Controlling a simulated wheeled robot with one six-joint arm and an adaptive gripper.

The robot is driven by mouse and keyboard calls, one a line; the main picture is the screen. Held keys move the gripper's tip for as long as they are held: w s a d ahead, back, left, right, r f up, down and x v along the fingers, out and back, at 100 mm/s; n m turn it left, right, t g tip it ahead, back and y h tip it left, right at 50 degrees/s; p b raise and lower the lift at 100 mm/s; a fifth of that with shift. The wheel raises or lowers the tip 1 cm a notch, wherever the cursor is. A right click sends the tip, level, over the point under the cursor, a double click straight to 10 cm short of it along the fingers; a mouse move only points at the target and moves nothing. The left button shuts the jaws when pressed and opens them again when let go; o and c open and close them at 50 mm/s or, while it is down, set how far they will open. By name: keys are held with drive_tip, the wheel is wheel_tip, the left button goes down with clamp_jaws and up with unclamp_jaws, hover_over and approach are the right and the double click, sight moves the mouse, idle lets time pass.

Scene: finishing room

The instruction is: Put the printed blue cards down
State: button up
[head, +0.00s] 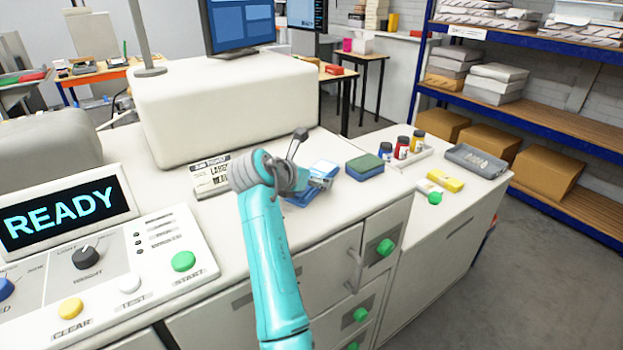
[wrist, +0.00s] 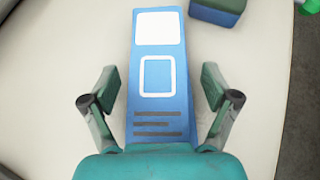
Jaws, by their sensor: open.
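The printed blue cards (wrist: 158,75), with white panels and dark lines, lie as a neat stack on the pale worktop in the wrist view. In the head view the cards (head: 324,167) show partly behind my gripper. My gripper (wrist: 159,82) is open, with one finger on each side of the cards and a visible gap at both sides. In the head view my gripper (head: 318,183) is low over the worktop, and the arm hides part of the cards.
A green-topped blue block (head: 365,167) sits just right of the cards. Beyond it are small colored bottles (head: 402,147), a grey tray (head: 476,160) and a yellow block (head: 446,181). The control panel (head: 130,265) is front left.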

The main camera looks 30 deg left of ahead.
drive_tip(key=v, duration=1.1)
drive_tip(key=shift+s+r, duration=0.15)
drive_tip(key=shift+s, duration=0.2)
